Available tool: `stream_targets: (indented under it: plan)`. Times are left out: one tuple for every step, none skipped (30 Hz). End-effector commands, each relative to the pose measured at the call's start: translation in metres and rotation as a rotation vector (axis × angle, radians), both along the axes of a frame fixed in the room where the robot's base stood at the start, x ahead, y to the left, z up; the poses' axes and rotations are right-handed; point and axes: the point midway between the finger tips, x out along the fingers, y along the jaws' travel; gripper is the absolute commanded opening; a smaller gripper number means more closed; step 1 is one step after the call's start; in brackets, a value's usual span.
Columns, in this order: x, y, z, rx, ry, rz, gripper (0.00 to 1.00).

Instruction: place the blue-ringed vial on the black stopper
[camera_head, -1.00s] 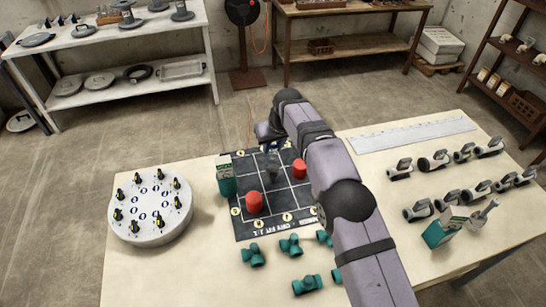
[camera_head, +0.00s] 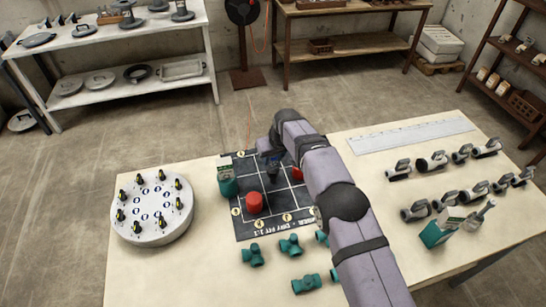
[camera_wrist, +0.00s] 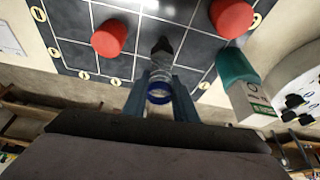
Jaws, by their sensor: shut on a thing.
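My gripper (camera_wrist: 160,100) is shut on the blue-ringed vial (camera_wrist: 159,97), a clear vial whose blue ring faces the wrist camera. In the head view my gripper (camera_head: 268,150) is over the far part of a dark gridded mat, partly hidden by my arm. A dark, tapered piece that looks like the black stopper (camera_wrist: 162,46) lies just beyond the vial in the wrist view. It also appears as a dark shape (camera_head: 273,166) below the gripper in the head view. I cannot tell whether vial and stopper touch.
Red cylinders (camera_head: 255,201) (camera_wrist: 109,38) stand on the gridded mat (camera_head: 239,223). A green-and-white box (camera_head: 227,182) is at its left edge. A round white holder (camera_head: 152,232) with several black-and-yellow pieces stands left. Green pipe fittings (camera_head: 290,244) lie in front.

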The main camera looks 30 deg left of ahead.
Motion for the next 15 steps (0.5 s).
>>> stream_targets:
  plan:
    - [0.0001,0.0001,-0.0018,0.0,0.0,0.0,0.04]
    - [0.0001,0.0001,-0.0029,0.0,0.0,0.0,0.04]
    - [0.0002,0.0001,-0.004,0.001,-0.001,0.0,0.04]
    - [0.0002,0.0,-0.0027,0.001,-0.001,0.0,0.33]
    - [0.0001,0.0001,-0.0024,0.0,0.0,0.0,0.4]
    - [0.0001,0.0001,-0.0023,0.0,0.0,0.0,0.44]
    - [0.0001,0.0001,-0.0023,0.0,0.0,0.0,0.44]
    - [0.0001,0.0001,-0.0023,0.0,0.0,0.0,0.44]
    - [0.0001,0.0001,-0.0023,0.0,0.0,0.0,0.44]
    - [0.0001,0.0001,-0.0023,0.0,0.0,0.0,0.44]
    - [0.0,0.0001,-0.0022,0.0,0.0,0.0,0.44]
    - [0.0,0.0001,-0.0022,0.0,0.0,0.0,0.44]
    - [0.0001,0.0001,-0.0022,0.0,0.0,0.0,0.44]
    - [0.0001,0.0001,-0.002,0.0,0.0,0.0,0.44]
    - [0.0001,0.0001,-0.0014,0.001,-0.001,0.0,0.44]
